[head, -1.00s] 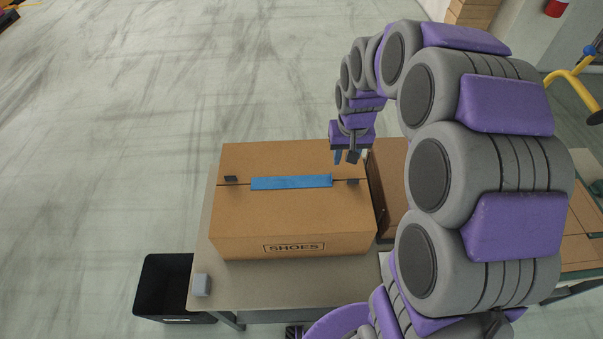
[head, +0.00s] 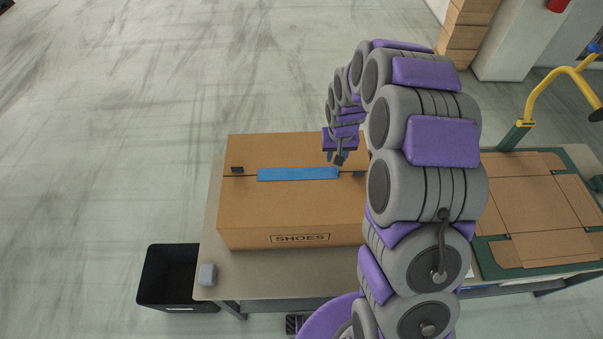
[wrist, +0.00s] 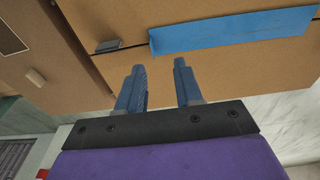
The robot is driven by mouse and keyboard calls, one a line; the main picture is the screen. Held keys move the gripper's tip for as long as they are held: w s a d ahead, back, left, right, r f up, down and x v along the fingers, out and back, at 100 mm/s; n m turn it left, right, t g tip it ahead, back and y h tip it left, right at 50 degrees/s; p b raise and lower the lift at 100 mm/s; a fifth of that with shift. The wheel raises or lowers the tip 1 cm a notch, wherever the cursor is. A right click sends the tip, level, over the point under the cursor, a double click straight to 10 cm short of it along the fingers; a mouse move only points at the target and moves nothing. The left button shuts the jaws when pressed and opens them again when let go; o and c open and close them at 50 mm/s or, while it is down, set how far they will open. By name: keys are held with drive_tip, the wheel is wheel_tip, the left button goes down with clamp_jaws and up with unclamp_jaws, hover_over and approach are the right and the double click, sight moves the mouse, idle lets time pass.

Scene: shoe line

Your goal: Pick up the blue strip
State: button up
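The blue strip (head: 298,174) lies flat across the seam on top of the closed cardboard shoe box (head: 290,208), with its right end slightly turned up. In the wrist view the blue strip (wrist: 235,30) shows ahead of the fingers, its near end just beyond them. My gripper (head: 337,158) is over the back right part of the box, close to the strip's right end. In the wrist view my gripper (wrist: 158,80) is open, with nothing between its two blue fingers. How far the fingertips are above the lid cannot be told.
Small dark tabs sit on the lid at the left (head: 237,170) and right (head: 358,174). A black bin (head: 170,278) stands on the floor at left. Flat cardboard (head: 530,205) lies at right.

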sight(337, 167)
drive_tip(key=shift+w+a+f, duration=0.1)
drive_tip(key=shift+a+f, duration=0.15)
drive_tip(key=shift+f, duration=0.35)
drive_tip(key=shift+a+f, duration=0.25)
drive_tip(key=shift+f, duration=0.3)
drive_tip(key=d+f, duration=0.3)
drive_tip(key=shift+w+d+f+b, duration=0.2)
drive_tip(key=shift+d+b, duration=0.1)
drive_tip(key=shift+b, duration=0.1)
drive_tip(key=shift+w+a+f, duration=0.15)
drive_tip(key=shift+a+f, duration=0.05)
drive_tip(key=shift+f, duration=0.65)
drive_tip(key=shift+a, duration=1.05)
drive_tip(key=shift+c, duration=1)
drive_tip(key=shift+d, duration=0.9)
clamp_jaws()
drive_tip(key=shift+a, duration=0.4)
